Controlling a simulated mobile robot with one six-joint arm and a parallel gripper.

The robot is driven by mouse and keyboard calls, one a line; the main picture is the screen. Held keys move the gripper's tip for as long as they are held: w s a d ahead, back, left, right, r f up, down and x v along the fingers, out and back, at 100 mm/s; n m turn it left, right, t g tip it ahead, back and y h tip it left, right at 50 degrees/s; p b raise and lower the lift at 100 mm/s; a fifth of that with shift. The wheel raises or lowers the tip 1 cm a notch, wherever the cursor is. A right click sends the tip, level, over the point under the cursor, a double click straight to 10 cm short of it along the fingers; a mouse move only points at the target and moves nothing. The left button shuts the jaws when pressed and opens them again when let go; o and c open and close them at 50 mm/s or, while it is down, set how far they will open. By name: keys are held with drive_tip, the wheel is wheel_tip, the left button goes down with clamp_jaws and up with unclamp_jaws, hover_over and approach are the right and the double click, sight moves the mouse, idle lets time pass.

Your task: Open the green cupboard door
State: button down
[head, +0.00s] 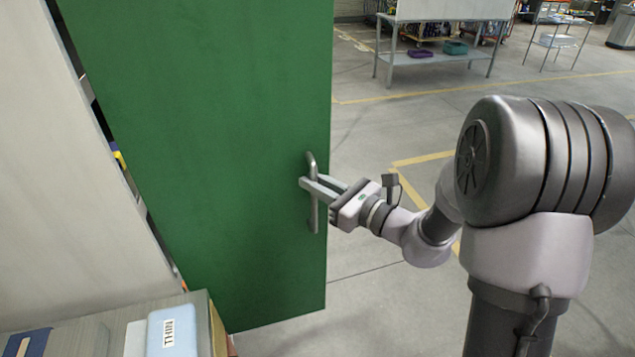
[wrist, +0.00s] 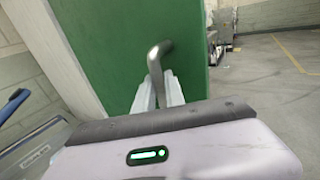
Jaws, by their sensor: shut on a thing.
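The green cupboard door (head: 225,130) fills the left middle of the head view, and part of it shows in the wrist view (wrist: 120,35). It stands ajar, with a gap along its left edge beside the pale cupboard side. Its metal bar handle (head: 314,215) is upright near the door's right edge; the handle's bent upper end shows in the wrist view (wrist: 157,54). My gripper (head: 309,184) is shut on the handle, with a finger on each side of it. In the wrist view the fingers (wrist: 159,93) partly hide the handle's lower part.
A box labelled THIN (head: 172,332) lies on a surface at the lower left, close to the door's lower edge. A metal table (head: 440,67) with bins on its shelf stands far back. Open concrete floor (head: 385,290) lies right of the door.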

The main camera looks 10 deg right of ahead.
drive_tip(key=shift+s+a, duration=0.1)
idle(0.3)
drive_tip(key=c, duration=1.7)
unclamp_jaws()
drive_tip(key=o, duration=0.3)
drive_tip(key=shift+a, duration=0.2)
drive_tip(key=shift+d, duration=0.1)
drive_tip(key=shift+s+d, duration=0.1)
drive_tip(key=p+v, duration=0.1)
drive_tip(key=v, duration=1.6)
drive_tip(key=shift+p, duration=0.4)
drive_tip(key=shift+d, duration=0.1)
